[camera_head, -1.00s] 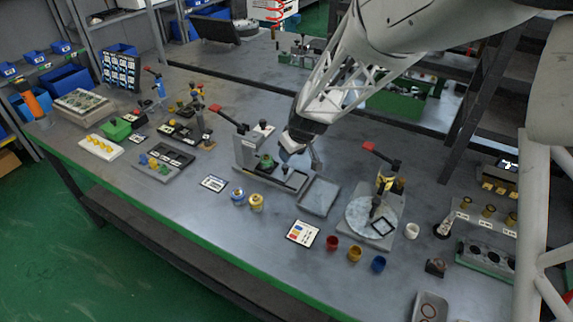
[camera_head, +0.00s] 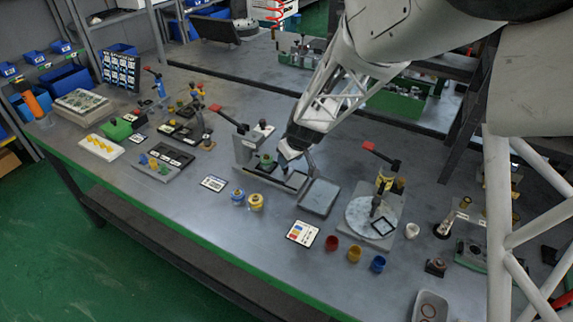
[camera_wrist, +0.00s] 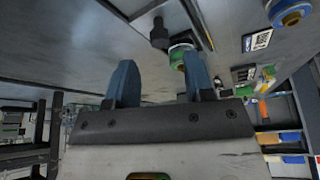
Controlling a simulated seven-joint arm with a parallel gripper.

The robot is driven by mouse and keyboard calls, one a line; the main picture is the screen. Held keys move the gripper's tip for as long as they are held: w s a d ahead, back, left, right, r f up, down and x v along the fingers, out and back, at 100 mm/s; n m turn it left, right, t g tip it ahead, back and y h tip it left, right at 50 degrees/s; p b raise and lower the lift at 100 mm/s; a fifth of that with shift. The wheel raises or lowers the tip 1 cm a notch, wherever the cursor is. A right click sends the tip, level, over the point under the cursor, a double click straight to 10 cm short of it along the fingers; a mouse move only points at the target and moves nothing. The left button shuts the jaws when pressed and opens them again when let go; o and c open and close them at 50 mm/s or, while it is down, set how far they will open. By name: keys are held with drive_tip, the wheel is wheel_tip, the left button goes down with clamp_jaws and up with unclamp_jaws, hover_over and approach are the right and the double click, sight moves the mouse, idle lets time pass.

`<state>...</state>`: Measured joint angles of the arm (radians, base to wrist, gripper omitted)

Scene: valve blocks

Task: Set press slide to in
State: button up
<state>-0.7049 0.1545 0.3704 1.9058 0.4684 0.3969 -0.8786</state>
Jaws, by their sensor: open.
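The press (camera_head: 246,150) is a grey stand with a red-ended lever (camera_head: 226,115) near the middle of the bench. A green round part (camera_head: 265,161) sits at its low slide rail (camera_head: 290,182), which runs toward the right. I cannot tell the slide's exact position. My gripper (camera_head: 297,160) is open and empty, just above the rail's right part and to the right of the green part. In the wrist view my two blue fingers (camera_wrist: 160,82) are spread apart. The green part (camera_wrist: 180,55) and a dark knob (camera_wrist: 158,33) show beyond them.
A grey tray (camera_head: 319,197) lies right of the press. A round turntable station (camera_head: 373,215) with another red-ended lever stands farther right.

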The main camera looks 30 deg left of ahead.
sight(274, 167)
drive_tip(key=shift+x, duration=2.3)
clamp_jaws()
